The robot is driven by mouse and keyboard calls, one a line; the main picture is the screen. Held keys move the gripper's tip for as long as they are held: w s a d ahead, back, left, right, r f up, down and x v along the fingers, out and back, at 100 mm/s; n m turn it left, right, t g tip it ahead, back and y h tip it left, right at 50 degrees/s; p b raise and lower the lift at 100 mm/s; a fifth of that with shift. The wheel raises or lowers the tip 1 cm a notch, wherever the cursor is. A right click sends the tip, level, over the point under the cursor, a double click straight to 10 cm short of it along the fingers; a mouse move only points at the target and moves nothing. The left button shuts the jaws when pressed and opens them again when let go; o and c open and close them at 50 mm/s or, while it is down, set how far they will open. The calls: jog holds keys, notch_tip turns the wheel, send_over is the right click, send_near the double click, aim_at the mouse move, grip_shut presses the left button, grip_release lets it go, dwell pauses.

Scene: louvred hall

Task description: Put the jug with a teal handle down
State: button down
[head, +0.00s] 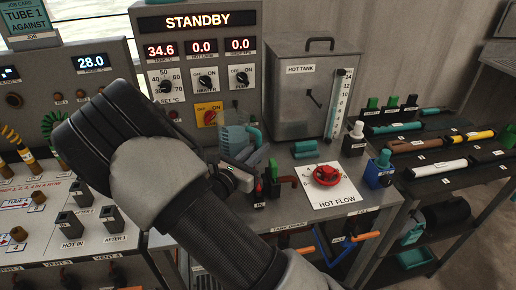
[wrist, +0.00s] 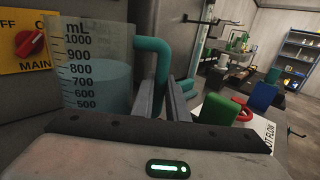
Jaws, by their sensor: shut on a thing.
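The jug (wrist: 95,78) is a clear measuring jug marked in mL, with pale blue liquid up to about the 800 mark. Its teal handle (wrist: 153,46) runs down between the fingers of my gripper (wrist: 167,92), which is shut on it. The jug looks roughly upright. In the head view the jug (head: 233,141) shows in front of the control panel, partly behind my gripper (head: 252,160). Its base is hidden, so I cannot tell whether it touches the bench.
The grey hot tank (head: 300,105) stands behind and right of the jug. A red valve (head: 327,175) sits on the white HOT FLOW plate. Red and green handles (head: 273,172) stand close to my gripper. A blue-bodied fitting (head: 379,170) is at the bench's right edge.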

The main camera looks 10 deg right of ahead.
jog(key=c, duration=1.7)
grip_release()
jog(key=shift+c, duration=0.2)
jog(key=shift+r, duration=0.15)
